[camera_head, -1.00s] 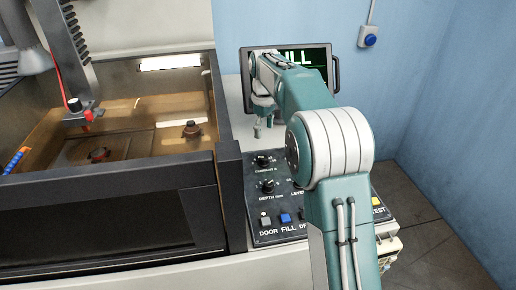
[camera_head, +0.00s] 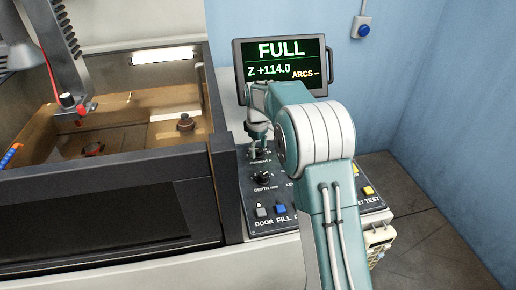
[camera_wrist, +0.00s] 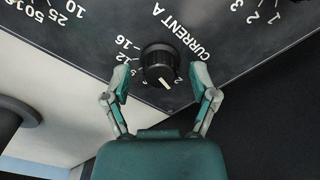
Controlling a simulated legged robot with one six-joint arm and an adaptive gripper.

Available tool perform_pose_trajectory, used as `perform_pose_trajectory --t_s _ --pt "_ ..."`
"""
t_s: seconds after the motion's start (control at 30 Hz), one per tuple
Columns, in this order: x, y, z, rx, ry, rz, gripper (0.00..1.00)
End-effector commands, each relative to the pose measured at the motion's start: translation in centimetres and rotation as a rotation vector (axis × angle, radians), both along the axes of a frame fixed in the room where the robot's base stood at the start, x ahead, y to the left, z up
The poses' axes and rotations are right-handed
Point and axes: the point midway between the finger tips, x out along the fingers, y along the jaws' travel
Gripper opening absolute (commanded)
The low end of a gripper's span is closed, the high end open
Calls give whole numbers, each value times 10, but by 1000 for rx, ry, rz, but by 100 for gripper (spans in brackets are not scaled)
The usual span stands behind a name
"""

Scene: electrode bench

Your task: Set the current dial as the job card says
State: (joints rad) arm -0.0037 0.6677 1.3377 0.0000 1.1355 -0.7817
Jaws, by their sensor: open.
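The current dial is a black ribbed knob (camera_wrist: 160,66) with a pale pointer line, on a dark panel marked "CURRENT A". In the wrist view its line points down and slightly right, close to a partly hidden "2"; 12 and 16 show at its left. My gripper (camera_wrist: 161,80) is open, with one finger on each side of the knob and gaps showing. In the head view my gripper (camera_head: 258,146) is over the top of the control panel (camera_head: 290,224), and the current dial is mostly hidden behind it. No job card is readable in these frames.
The depth dial (camera_head: 265,179) lies just below the current dial. Door (camera_head: 262,211), fill (camera_head: 281,209) and yellow (camera_head: 368,190) buttons line the panel's front. The screen (camera_head: 283,64) behind reads "FULL", "Z +114.0", "ARCS –". The tank wall (camera_head: 222,185) stands close at the left.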

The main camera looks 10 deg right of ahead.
Motion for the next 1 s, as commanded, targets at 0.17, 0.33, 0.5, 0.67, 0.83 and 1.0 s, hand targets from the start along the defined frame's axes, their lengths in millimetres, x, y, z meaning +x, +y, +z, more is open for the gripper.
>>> perform_pose_trajectory --t_s 0.17,0.33,0.5,0.67,0.83,1.0 --pt "0 0 0 0 0 0 35" --pt "0 0 0 0 0 0 0" --pt "0 0 -1 0 1 -6 0" --pt "1 0 -1 0 1 -48 0" --pt "1 0 -2 -1 2 -142 0" --pt "0 0 -2 0 3 -262 0"
